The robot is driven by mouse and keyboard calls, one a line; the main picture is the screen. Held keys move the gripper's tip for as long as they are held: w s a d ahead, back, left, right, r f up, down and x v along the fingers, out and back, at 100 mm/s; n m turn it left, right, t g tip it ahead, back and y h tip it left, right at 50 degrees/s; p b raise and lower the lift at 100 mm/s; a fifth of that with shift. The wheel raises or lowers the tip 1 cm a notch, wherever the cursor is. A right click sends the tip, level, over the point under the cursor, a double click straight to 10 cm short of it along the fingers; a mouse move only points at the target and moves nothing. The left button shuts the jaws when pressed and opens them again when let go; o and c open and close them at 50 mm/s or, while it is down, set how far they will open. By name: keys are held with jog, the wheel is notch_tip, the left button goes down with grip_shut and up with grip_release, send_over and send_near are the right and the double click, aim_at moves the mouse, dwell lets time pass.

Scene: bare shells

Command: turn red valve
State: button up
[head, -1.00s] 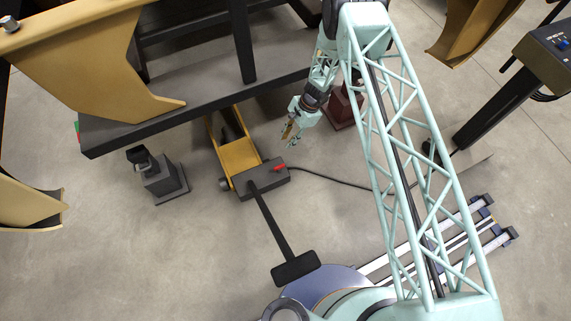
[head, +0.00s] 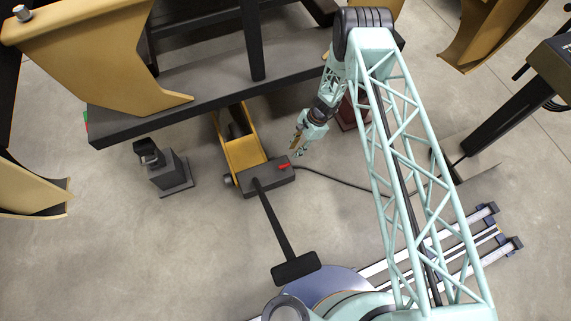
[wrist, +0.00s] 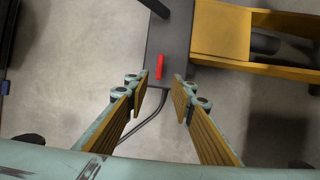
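The red valve (head: 283,166) is a small red handle on top of a dark grey box (head: 262,181) at the end of a yellow frame. In the wrist view the red valve (wrist: 160,66) stands out beyond my fingertips, close to midway between them. My gripper (head: 298,149) is just above and right of the valve in the head view. In the wrist view my gripper (wrist: 160,92) has its two ribbed yellow-brown finger pads wide apart with nothing between them. The valve appears apart from the fingers.
The yellow frame (head: 243,152) runs from the box under a dark beam (head: 200,108). A black T-shaped bar (head: 275,225) extends from the box toward my base. A dark cable leaves the box to the right. A small grey block (head: 170,176) stands at left on open floor.

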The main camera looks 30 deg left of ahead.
aim_at(285, 165)
jog(key=shift+b+x, duration=1)
jog(key=shift+x, duration=5.75)
jog(key=shift+d, duration=0.1)
grip_shut()
